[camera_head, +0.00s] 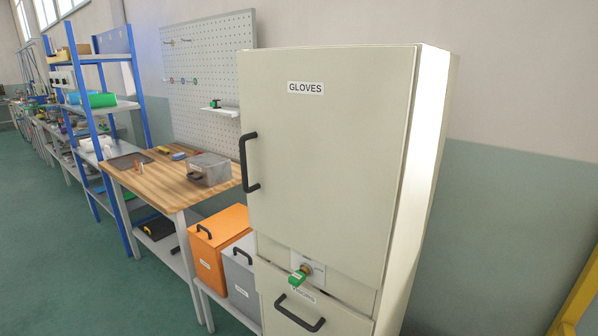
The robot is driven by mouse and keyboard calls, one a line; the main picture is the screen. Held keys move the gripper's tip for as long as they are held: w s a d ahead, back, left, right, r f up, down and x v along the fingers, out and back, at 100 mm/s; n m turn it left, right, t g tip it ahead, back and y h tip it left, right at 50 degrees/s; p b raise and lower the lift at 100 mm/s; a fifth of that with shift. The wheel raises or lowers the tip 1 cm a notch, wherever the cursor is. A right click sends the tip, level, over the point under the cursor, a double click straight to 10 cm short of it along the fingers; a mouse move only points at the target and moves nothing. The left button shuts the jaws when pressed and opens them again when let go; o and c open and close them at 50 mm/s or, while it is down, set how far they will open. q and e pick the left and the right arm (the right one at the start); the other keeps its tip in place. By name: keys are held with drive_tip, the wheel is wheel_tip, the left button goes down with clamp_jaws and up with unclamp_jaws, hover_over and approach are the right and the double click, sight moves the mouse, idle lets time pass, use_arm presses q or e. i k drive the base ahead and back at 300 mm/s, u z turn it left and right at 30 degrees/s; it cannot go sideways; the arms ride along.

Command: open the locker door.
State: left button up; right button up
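A tall cream locker (436,130) stands at the centre right. Its upper door (335,170) carries a label reading GLOVES and appears shut. A black vertical handle (248,162) is on the door's left edge. Below the door is a plate with a brass fitting and a green tag or padlock (299,276). Under it is a lower compartment front (345,322) with a slanted black handle (299,314) and a label partly covered by the green piece. Neither of my grippers is in the head view.
A wooden-topped workbench (150,185) with a grey box (209,169) stands left of the locker. Orange (222,240) and grey (243,275) cases sit beside the locker. A white pegboard (205,75) and blue shelving (87,115) are behind. Green floor is clear at the left.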

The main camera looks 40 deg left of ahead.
sight(321, 143)
drive_tip(key=z, duration=0.55)
drive_tip(key=k, duration=1.35)
drive_tip(key=i, duration=0.5)
drive_tip(key=u, duration=0.65)
drive_tip(key=i, duration=0.5)
drive_tip(key=z, duration=0.1)
